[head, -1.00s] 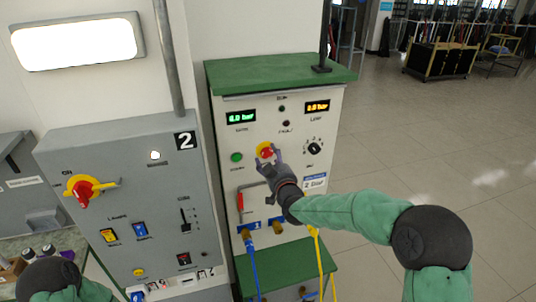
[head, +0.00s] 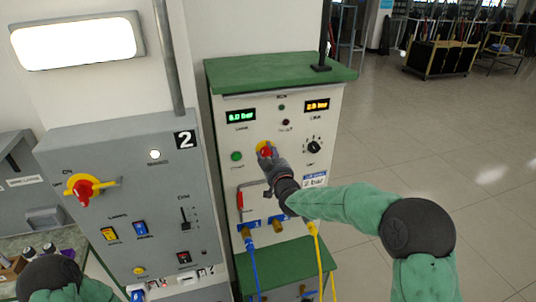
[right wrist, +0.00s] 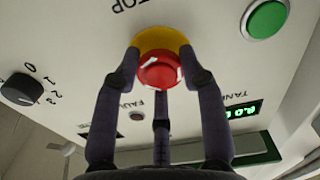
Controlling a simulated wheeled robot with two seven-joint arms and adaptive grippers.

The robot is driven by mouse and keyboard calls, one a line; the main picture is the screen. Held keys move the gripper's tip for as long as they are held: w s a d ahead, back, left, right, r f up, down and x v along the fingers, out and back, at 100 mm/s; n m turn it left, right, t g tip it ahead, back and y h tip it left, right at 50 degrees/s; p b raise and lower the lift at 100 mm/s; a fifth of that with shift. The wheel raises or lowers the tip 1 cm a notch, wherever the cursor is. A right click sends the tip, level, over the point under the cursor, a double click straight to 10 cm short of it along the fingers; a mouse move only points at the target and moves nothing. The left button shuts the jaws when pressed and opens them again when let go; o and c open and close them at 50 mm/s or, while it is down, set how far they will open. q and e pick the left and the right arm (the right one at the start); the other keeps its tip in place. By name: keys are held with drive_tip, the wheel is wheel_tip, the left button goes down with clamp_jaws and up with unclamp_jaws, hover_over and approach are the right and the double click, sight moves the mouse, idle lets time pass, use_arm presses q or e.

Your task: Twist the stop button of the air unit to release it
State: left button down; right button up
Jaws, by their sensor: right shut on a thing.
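The air unit is a white cabinet (head: 228,190) with a green top in the head view. Its stop button is red on a yellow collar (head: 262,146); in the right wrist view the red cap (right wrist: 161,70) shows between my fingers. My right gripper (head: 267,152) is at the button, and its fingers (right wrist: 162,64) are closed around the cap's sides, with a third finger below in the right wrist view. The hand hides part of the button in the head view. My left gripper is out of view; only part of that arm shows at the lower left.
A green button (head: 237,156), a black knob (head: 314,146) and a red lever (head: 240,199) sit around the stop button. Blue (head: 254,268) and yellow (head: 319,262) hoses hang below. A grey switch panel (head: 120,190) stands at left.

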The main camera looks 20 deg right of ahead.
drive_tip(key=shift+s+d+r+m+b, duration=0.15)
drive_tip(key=shift+m+b, duration=1.3)
drive_tip(key=shift+b, duration=0.75)
drive_tip(key=shift+w+a+r+m+b, duration=0.1)
drive_tip(key=shift+m+b, duration=1.35)
drive_tip(key=shift+b, duration=0.7)
drive_tip(key=shift+d+r+m+b, duration=0.1)
drive_tip(key=shift+r+m+b, duration=0.1)
drive_tip(key=shift+m+b, duration=0.8)
drive_tip(key=shift+r, duration=0.15)
drive_tip(key=o, duration=1.1)
drive_tip(key=shift+c, duration=0.2)
drive_tip(key=shift+o, duration=0.4)
drive_tip(key=shift+f, duration=0.4)
drive_tip(key=s, duration=1.1)
drive_tip(key=shift+s+d, duration=0.15)
drive_tip(key=shift+s, duration=0.25)
